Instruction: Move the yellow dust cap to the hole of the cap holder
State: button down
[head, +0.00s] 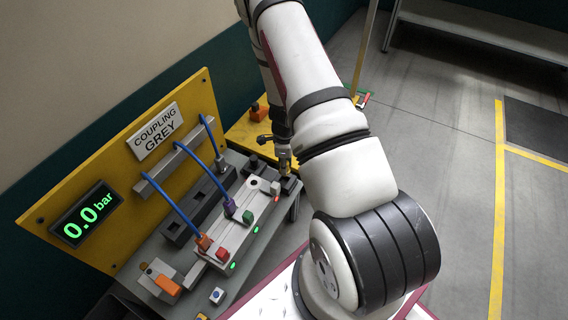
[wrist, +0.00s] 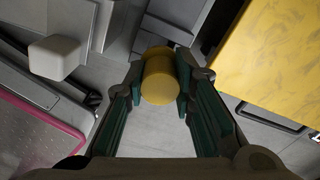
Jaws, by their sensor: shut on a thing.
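The yellow dust cap (wrist: 160,82) is a short yellow cylinder in the wrist view. It sits between the two dark green finger pads of my gripper (wrist: 158,92), which is shut on it. In the head view my gripper (head: 284,158) is at the far right end of the grey bench, above a small dark block (head: 290,184). The cap is too small there to make out clearly. A long dark tray with recesses (head: 177,232) lies along the bench; I cannot tell which part is the cap holder or see its hole.
A yellow panel (head: 95,180) with a 0.0 bar display (head: 86,213) rises behind. A white block (wrist: 55,57) is at left in the wrist view, a yellow surface (wrist: 275,60) at right.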

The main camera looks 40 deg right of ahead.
jog(key=shift+f+b, duration=1.6)
jog(key=shift+f, duration=0.6)
jog(key=c, duration=1.3)
grip_release()
jog(key=shift+r, duration=0.15)
